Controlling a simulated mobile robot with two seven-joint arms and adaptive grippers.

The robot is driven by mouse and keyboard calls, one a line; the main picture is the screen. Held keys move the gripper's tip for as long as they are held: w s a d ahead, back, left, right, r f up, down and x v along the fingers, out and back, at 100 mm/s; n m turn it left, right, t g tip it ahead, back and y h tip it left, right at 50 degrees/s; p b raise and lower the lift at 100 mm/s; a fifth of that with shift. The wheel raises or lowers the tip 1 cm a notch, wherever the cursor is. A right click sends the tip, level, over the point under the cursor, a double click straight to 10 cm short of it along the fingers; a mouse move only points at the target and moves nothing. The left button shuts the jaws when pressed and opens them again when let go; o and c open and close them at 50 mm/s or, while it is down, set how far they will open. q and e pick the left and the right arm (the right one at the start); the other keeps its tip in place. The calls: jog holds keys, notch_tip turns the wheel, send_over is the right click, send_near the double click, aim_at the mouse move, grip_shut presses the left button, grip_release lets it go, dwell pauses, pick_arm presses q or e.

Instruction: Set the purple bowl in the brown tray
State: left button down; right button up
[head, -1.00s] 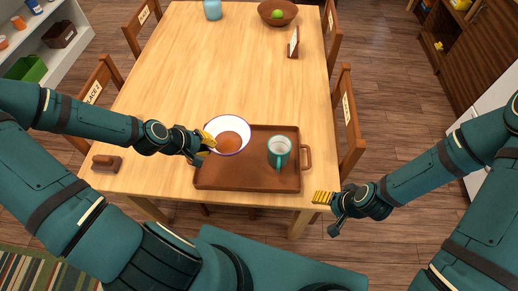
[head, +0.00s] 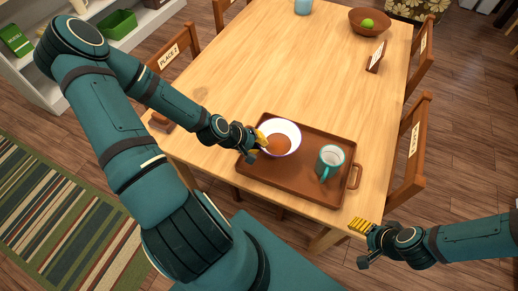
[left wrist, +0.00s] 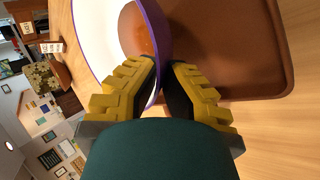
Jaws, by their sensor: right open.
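The purple bowl (head: 297,133), white inside with a purple rim and a brown-orange patch at its bottom, is over the back-left part of the brown tray (head: 308,193). I cannot tell whether its base touches the tray. My left gripper (head: 262,139) is at the bowl's left side. In the left wrist view my left gripper's yellow fingers (left wrist: 166,70) close on either side of the bowl's purple rim (left wrist: 152,22), with the tray (left wrist: 235,50) beyond. My right gripper (head: 357,225) is open and empty, off the table's front-right edge.
A teal mug (head: 329,162) stands on the tray's right part, beside the bowl. A brown block-like object (head: 160,122) lies at the table's left edge. A wooden bowl with a green fruit (head: 368,23), a blue cup (head: 304,6) and a small sign (head: 376,57) are farther back. The table's middle is clear.

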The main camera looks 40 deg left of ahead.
pick_arm(q)
jog(key=shift+f, duration=1.4)
jog(key=shift+b, duration=0.3)
jog(key=shift+f, duration=0.15)
jog(key=c, duration=1.1)
grip_release()
jog(key=shift+c, duration=0.2)
jog(key=shift+r, duration=0.3)
jog(key=p+v, duration=0.4)
jog(key=v, duration=0.7)
jog(key=shift+s+a+r+p, duration=0.2)
jog(key=shift+s+p, duration=0.15)
jog(key=shift+p, duration=0.05)
